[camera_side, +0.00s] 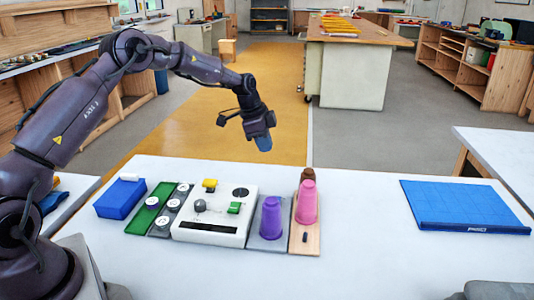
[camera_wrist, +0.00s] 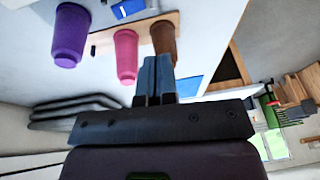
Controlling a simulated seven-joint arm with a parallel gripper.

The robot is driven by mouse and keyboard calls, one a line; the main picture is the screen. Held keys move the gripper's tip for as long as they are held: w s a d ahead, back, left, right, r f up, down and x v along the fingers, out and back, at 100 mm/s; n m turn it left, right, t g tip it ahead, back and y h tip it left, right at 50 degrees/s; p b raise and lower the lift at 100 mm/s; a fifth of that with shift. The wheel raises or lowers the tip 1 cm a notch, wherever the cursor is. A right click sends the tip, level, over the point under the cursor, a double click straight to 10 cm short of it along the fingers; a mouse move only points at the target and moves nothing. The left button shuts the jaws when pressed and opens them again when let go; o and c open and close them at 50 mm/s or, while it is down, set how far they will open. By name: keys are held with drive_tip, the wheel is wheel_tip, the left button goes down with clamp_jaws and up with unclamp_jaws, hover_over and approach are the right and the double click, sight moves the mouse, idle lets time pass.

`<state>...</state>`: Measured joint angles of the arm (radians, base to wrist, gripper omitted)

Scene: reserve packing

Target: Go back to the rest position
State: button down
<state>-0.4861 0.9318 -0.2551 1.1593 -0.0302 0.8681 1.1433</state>
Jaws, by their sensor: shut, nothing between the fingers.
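My gripper (camera_side: 263,142) hangs in the air above the far edge of the white table, fingers pointing down. In the wrist view its blue fingers (camera_wrist: 155,75) are together with nothing between them. It touches nothing. Below and nearer the camera, a purple cup (camera_side: 271,218) stands upside down on a grey mat (camera_side: 268,242). A pink cup (camera_side: 306,204) stands on a wooden board (camera_side: 305,243), with a brown cup (camera_side: 307,175) behind it, mostly hidden in the side view. The wrist view shows the brown cup (camera_wrist: 164,38) fully enough to tell it stands apart from the pink one.
A white panel (camera_side: 214,215) with a yellow block, a green block and a knob sits left of the cups. Beside it are white round pieces (camera_side: 163,222), a green tray (camera_side: 141,218) and a blue box (camera_side: 120,199). A blue mat (camera_side: 465,206) lies right; the table between is clear.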

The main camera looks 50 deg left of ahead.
idle(0.3)
drive_tip(key=s+d+r+n+t, duration=0.1)
drive_tip(key=s+d+r+n, duration=0.2)
drive_tip(key=s, duration=0.8)
drive_tip(key=s+d+r+n+y, duration=0.1)
drive_tip(key=s+d+r+n, duration=0.2)
drive_tip(key=s+d+r, duration=0.4)
drive_tip(key=s+d+r+n+t, duration=0.1)
drive_tip(key=s+d+r, duration=0.4)
drive_tip(key=s, duration=1.1)
drive_tip(key=shift+s+d+r+n+t+y, duration=0.35)
drive_tip(key=shift+r+n, duration=0.55)
drive_tip(key=shift+r, duration=0.85)
